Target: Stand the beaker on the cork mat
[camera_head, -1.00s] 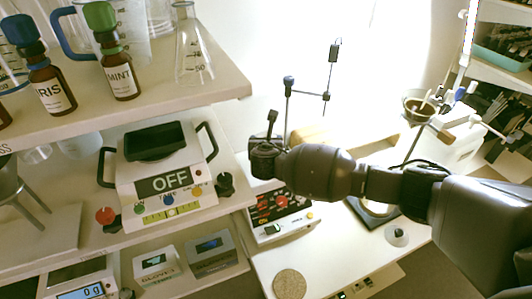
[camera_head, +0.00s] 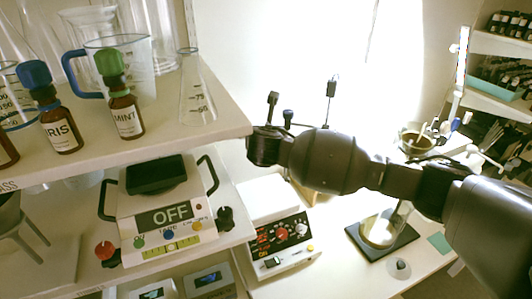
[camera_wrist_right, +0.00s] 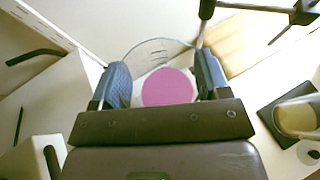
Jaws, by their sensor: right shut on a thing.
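In the right wrist view, a clear beaker (camera_wrist_right: 150,48) with printed marks and a round pink surface inside sits between the two blue-grey pads of my right gripper (camera_wrist_right: 164,80). The gripper is shut on it. In the head view my right arm reaches in from the right across the middle; the beaker and fingertips are hidden there. My left gripper is not in view.
A control box (camera_head: 285,232) with red digits stands below my arm. To its right a clear vessel (camera_head: 380,228) stands on a black plate (camera_head: 408,238). The left shelf (camera_head: 215,115) holds bottles and glassware, above a device reading OFF (camera_head: 165,205). A stand is behind my arm.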

